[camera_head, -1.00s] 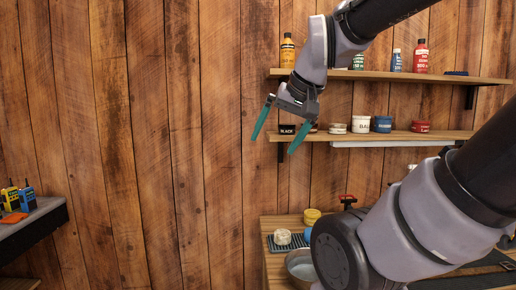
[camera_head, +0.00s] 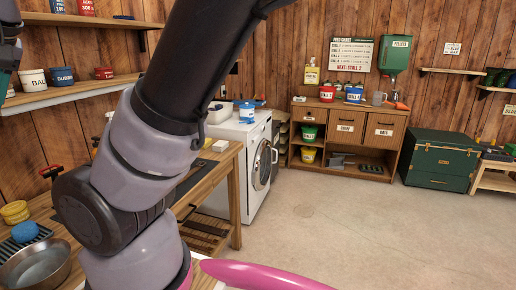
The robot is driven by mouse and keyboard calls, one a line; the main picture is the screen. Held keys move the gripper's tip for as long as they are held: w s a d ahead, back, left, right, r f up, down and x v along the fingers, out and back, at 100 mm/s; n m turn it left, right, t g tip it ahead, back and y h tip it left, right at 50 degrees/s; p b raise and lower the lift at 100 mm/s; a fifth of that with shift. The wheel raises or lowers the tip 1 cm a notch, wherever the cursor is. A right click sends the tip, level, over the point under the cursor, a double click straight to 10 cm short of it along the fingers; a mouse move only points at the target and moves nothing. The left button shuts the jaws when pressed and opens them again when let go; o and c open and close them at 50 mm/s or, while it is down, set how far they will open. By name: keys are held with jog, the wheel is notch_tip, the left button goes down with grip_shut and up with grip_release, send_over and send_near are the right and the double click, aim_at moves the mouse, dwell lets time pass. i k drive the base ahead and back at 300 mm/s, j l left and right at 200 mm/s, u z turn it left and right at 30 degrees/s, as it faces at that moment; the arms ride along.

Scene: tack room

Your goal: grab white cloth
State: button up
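I cannot make out a white cloth for certain. A small white block-like item (camera_head: 220,146) lies on the wooden workbench (camera_head: 222,158), too small to identify. Only a sliver of my gripper (camera_head: 4,84) shows at the far left edge, by the wall shelves, with a bit of a teal finger. The rest of it is out of frame, so its opening is hidden. My arm crosses the left half of the view and hides part of the bench.
A metal bowl (camera_head: 38,264) and blue sponge-like item (camera_head: 25,232) sit on the bench's near left. A white washing machine (camera_head: 240,138) stands beyond, with a white basin (camera_head: 217,116) on top. A wooden cabinet (camera_head: 345,128) and green chest (camera_head: 440,160) stand farther right. The floor between is clear.

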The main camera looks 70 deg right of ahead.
aim_at(220, 146)
jog(key=l+z, duration=0.1)
jog(key=z, duration=1.95)
jog(key=u, duration=0.45)
jog(key=i+l+u, duration=0.35)
jog(key=l+u, duration=0.15)
jog(key=i+l+u, duration=0.1)
jog(key=l+u, duration=0.15)
jog(key=i+l, duration=0.1)
jog(key=l, duration=0.35)
jog(key=i+l+u, duration=0.1)
jog(key=l, duration=0.3)
jog(key=i+l, duration=0.1)
jog(key=l, duration=0.35)
jog(key=l+u, duration=0.1)
jog(key=l, duration=0.35)
jog(key=i, duration=0.05)
